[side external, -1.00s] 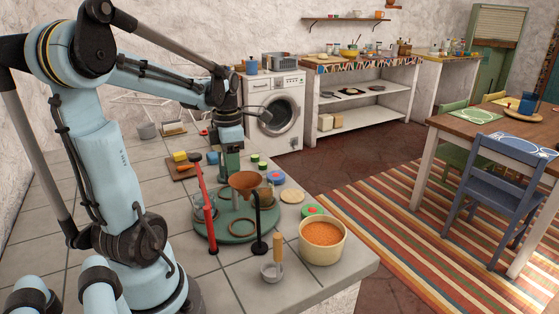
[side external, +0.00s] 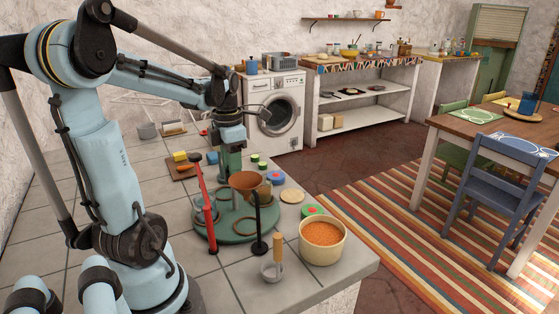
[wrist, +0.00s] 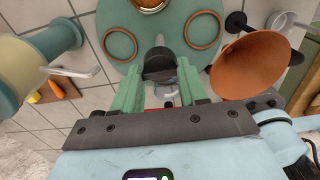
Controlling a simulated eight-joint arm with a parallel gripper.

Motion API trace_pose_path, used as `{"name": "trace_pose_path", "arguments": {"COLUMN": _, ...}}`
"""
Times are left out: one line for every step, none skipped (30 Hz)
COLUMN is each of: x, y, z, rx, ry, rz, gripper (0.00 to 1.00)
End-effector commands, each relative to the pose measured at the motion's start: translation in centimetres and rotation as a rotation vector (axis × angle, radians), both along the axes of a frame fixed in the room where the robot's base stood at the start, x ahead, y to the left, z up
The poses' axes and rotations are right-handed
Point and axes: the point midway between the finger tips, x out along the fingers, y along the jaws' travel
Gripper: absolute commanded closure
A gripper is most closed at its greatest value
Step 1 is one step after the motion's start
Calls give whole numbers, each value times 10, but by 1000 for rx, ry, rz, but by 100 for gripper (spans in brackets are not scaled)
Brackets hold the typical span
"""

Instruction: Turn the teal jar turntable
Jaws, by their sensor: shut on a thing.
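The teal turntable (side external: 226,237) is a round disc on the tiled counter, partly hidden by stands and a copper funnel (side external: 247,182). It fills the top of the wrist view (wrist: 165,22), with copper rings (wrist: 120,43) on it and part of a jar (wrist: 150,4) at the frame's edge. My gripper (wrist: 158,82) is at the turntable's edge, its green fingers shut on a dark knob (wrist: 158,64) there. In the side view my gripper (side external: 232,174) is behind the funnel, and its fingertips are hidden.
A red post (side external: 206,210) and a black post (side external: 259,225) stand close in front. A bowl of orange grains (side external: 322,234) and a wooden-handled scoop (side external: 271,270) are near the counter's front. Small lidded containers (side external: 274,177) stand behind. Bare tiles lie at front left.

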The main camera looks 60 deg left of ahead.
Motion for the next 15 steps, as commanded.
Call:
{"name": "trace_pose_path", "arguments": {"x": 0, "y": 0, "z": 1, "rx": -1, "ry": 1, "rz": -1, "gripper": 100}}
{"name": "trace_pose_path", "arguments": {"x": 0, "y": 0, "z": 1, "rx": -1, "ry": 1, "rz": -1, "gripper": 100}}
{"name": "trace_pose_path", "arguments": {"x": 0, "y": 0, "z": 1, "rx": -1, "ry": 1, "rz": -1, "gripper": 53}}
{"name": "trace_pose_path", "arguments": {"x": 0, "y": 0, "z": 0, "rx": -1, "ry": 1, "rz": -1, "gripper": 48}}
{"name": "trace_pose_path", "arguments": {"x": 0, "y": 0, "z": 0, "rx": -1, "ry": 1, "rz": -1, "gripper": 44}}
{"name": "trace_pose_path", "arguments": {"x": 0, "y": 0, "z": 0, "rx": -1, "ry": 0, "rz": -1, "gripper": 38}}
{"name": "trace_pose_path", "arguments": {"x": 0, "y": 0, "z": 0, "rx": -1, "ry": 0, "rz": -1, "gripper": 33}}
{"name": "trace_pose_path", "arguments": {"x": 0, "y": 0, "z": 0, "rx": 0, "ry": 0, "rz": -1, "gripper": 32}}
{"name": "trace_pose_path", "arguments": {"x": 0, "y": 0, "z": 0, "rx": -1, "ry": 0, "rz": -1, "gripper": 32}}
{"name": "trace_pose_path", "arguments": {"x": 0, "y": 0, "z": 0, "rx": -1, "ry": 0, "rz": -1, "gripper": 32}}
{"name": "trace_pose_path", "arguments": {"x": 0, "y": 0, "z": 0, "rx": -1, "ry": 0, "rz": -1, "gripper": 32}}
{"name": "trace_pose_path", "arguments": {"x": 0, "y": 0, "z": 0, "rx": -1, "ry": 0, "rz": -1, "gripper": 32}}
{"name": "trace_pose_path", "arguments": {"x": 0, "y": 0, "z": 0, "rx": -1, "ry": 0, "rz": -2, "gripper": 32}}
{"name": "trace_pose_path", "arguments": {"x": 0, "y": 0, "z": 0, "rx": -1, "ry": 0, "rz": -4, "gripper": 32}}
{"name": "trace_pose_path", "arguments": {"x": 0, "y": 0, "z": 0, "rx": -1, "ry": 0, "rz": -10, "gripper": 32}}
